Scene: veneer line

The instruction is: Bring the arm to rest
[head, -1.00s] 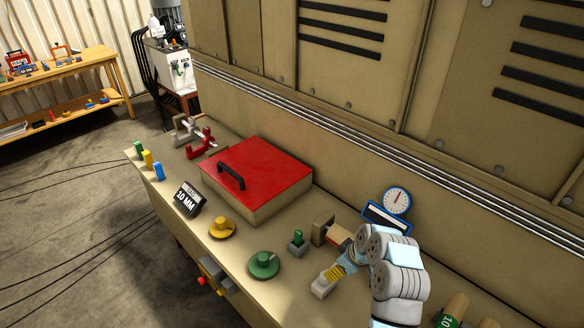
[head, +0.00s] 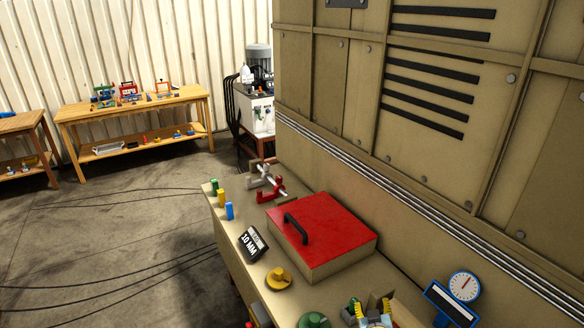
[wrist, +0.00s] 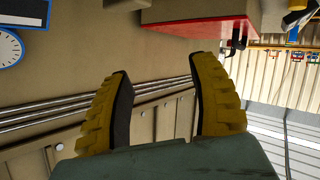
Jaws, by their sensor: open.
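My gripper (head: 374,308) shows at the bottom edge of the head view, its yellow fingers pointing up, apart and empty. In the wrist view my gripper (wrist: 162,68) has its two yellow-and-black fingers spread wide with nothing between them. Most of my arm is outside the head view.
The bench holds a red-lidded box (head: 322,228), a 10 MM sign (head: 252,244), a yellow knob (head: 278,279), a green knob (head: 314,320), a red clamp (head: 271,191) and a dial gauge (head: 464,287). A tall panelled machine (head: 345,110) stands behind. The floor at left is open.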

